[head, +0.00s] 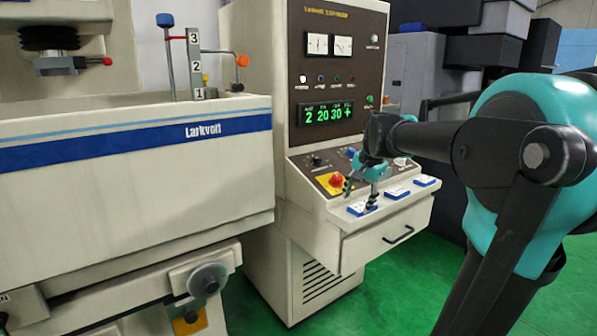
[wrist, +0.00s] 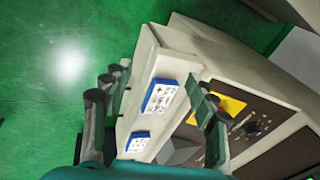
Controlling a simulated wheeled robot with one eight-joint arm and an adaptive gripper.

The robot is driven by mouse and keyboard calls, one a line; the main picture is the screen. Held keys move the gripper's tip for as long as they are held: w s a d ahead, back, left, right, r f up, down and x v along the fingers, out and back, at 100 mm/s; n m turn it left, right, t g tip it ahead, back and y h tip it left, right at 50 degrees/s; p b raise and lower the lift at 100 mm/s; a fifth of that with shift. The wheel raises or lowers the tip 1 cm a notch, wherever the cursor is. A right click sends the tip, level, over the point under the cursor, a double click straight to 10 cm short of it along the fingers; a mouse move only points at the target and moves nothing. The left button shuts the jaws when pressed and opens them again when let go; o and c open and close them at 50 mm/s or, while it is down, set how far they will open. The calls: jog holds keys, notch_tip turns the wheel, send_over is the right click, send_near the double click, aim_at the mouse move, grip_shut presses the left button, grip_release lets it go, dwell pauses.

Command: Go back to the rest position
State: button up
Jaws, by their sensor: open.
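My gripper (head: 360,193) is at the front of the control cabinet (head: 280,225) in the head view, over its sloped panel and the shelf with blue-edged cards. Its fingers are apart with nothing between them. In the wrist view, my gripper's fingers (wrist: 155,105) stand on either side of the shelf edge and a blue-edged card (wrist: 160,97). I cannot tell whether a finger touches the shelf or a card. My teal and dark arm comes in from the right.
A red emergency button (head: 337,181) on a yellow plate sits left of my gripper. A drawer (head: 385,240) with a black handle is below. The Larkvolt machine tank (head: 130,170) stands left. Dark grey boxes (head: 495,50) stand behind. Green floor (head: 415,290) is open in front.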

jog(key=s+d+f+n+h, duration=0.1)
jog(key=s+f+n, duration=0.8)
jog(key=s+f, duration=1.2)
notch_tip(320, 180, down, 3)
jog(key=shift+s+d+r, duration=0.1)
jog(key=shift+s+d, duration=0.05)
jog(key=shift+s, duration=0.2)
